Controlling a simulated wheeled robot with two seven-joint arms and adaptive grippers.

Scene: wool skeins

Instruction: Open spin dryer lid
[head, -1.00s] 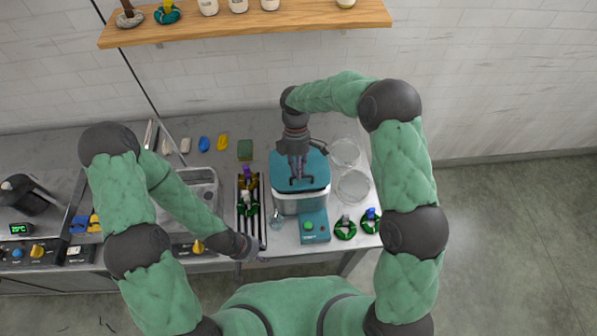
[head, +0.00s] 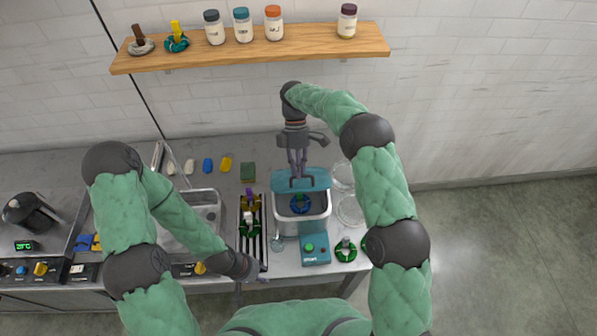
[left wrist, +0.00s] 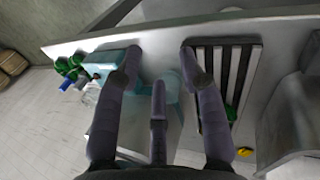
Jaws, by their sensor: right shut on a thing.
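The spin dryer (head: 287,225) is a pale box on the counter with a teal control panel (head: 315,254) in front. My left gripper (head: 250,290) is low by the counter's front edge, left of the dryer. In the left wrist view its fingers (left wrist: 160,58) are spread and empty.
A slatted rack (head: 264,240) with skeins stands left of the dryer, beside a sink (head: 207,207). Glass bowls (head: 350,211) and a green skein (head: 346,250) sit to the right. A wooden shelf (head: 325,47) with jars hangs above.

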